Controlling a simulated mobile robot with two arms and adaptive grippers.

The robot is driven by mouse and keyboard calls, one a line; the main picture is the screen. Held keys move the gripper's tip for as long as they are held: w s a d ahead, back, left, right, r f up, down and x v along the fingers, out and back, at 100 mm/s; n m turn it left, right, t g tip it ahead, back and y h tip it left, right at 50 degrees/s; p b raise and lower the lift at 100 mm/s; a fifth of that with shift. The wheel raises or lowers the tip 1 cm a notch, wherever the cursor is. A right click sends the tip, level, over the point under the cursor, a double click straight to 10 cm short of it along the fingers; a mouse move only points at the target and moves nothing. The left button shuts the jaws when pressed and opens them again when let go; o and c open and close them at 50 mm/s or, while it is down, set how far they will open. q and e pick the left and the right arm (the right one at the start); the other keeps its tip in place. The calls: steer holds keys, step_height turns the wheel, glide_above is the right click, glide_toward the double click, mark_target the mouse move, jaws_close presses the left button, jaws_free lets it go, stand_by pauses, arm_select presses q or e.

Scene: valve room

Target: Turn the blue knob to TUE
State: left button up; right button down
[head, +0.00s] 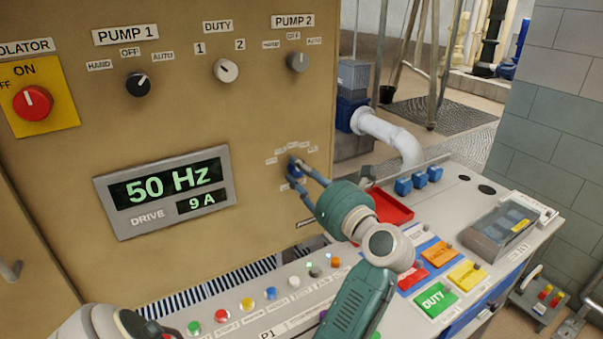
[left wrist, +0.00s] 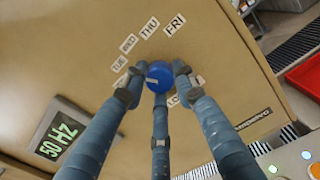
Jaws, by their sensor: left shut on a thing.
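The blue knob (head: 294,171) is on the tan panel, below the PUMP 2 switch. My left gripper (head: 297,172) is shut around it. In the left wrist view the blue knob (left wrist: 160,73) sits between the fingertips of the three-fingered left gripper (left wrist: 157,84). A small white mark shows on the knob's face; I cannot tell for sure which label it points at. The TUE label (left wrist: 118,64) is at the knob's upper left, followed by WED, THU and FRI around the top. Other labels are partly hidden by the fingers. My right gripper is not in view.
The drive display (head: 165,191) reads 50 Hz. Other panel switches (head: 226,70) are above.

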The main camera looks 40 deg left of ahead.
mark_target(292, 127)
arm_select(q)
steer(key=shift+f, duration=0.1)
steer(key=o, duration=1)
steer(key=shift+o, duration=0.8)
steer(key=shift+a, duration=0.1)
step_height(292, 127, up, 10)
steer(key=shift+f, duration=0.1)
